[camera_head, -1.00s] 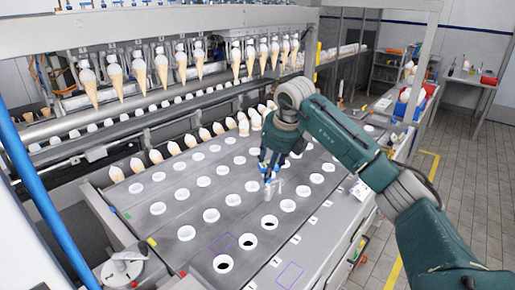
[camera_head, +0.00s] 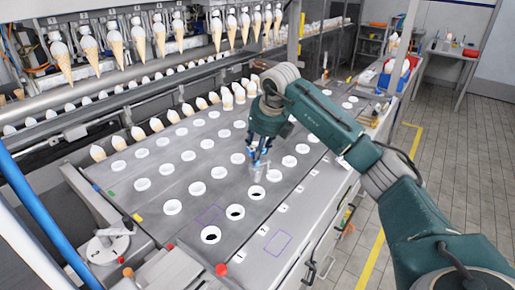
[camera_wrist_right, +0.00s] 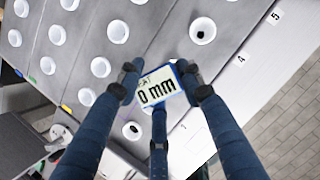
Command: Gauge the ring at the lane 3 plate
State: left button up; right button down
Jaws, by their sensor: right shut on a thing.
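My right gripper (camera_head: 259,150) has its blue fingers shut on a small gauge (camera_head: 258,172). In the right wrist view (camera_wrist_right: 160,85) the gauge has a blue frame and a pale display (camera_wrist_right: 157,92) reading "0 mm", with smaller text above partly covered. It is held above the grey plate. In the head view a white ring with a dark hole (camera_head: 256,192), level with label 3 (camera_head: 284,208), lies just below the gauge in the picture. I cannot tell the height between them. Two more dark-holed rings (camera_head: 235,212) (camera_head: 210,235) sit nearer. My left gripper is not in view.
Several rows of white rings (camera_head: 198,188) cover the plate. A purple outline (camera_head: 278,242) is drawn on the bare front strip, another (camera_head: 209,215) on the plate. Filled cones (camera_head: 157,125) line the far edge, and more hang above. A blue pipe (camera_head: 40,215) crosses at left.

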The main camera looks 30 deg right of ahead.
aim_at(260, 168)
jog(key=shift+f+b, duration=1.8)
jog(key=shift+f, duration=0.75)
jog(key=shift+f+b, duration=1.3)
jog(key=shift+f, duration=0.9)
jog(key=c, duration=1.1)
grip_release()
jog(key=v, duration=1.2)
